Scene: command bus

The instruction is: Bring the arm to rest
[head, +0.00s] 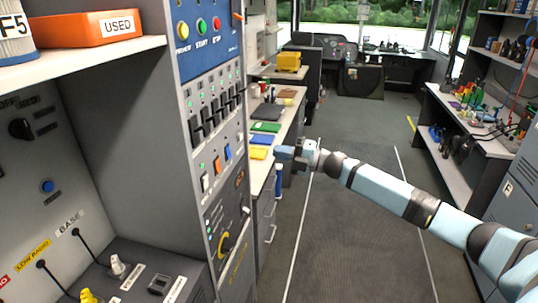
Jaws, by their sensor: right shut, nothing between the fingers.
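My right arm (409,201) comes in from the lower right and stretches across the aisle. My right gripper (281,153) is at its far end, in mid-picture, shut and empty. It appears just right of the tall control panel (226,180), in front of the desk behind; whether it touches anything there I cannot tell. The panel carries round buttons, sliders, rocker switches and a yellow-ringed knob. My left gripper is not in view.
A shelf at upper left holds an orange box (92,28) marked USED. A desk with coloured folders (265,127) stands behind the panel. A workbench (465,134) with tools lines the right side. The dark aisle floor (345,235) is clear.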

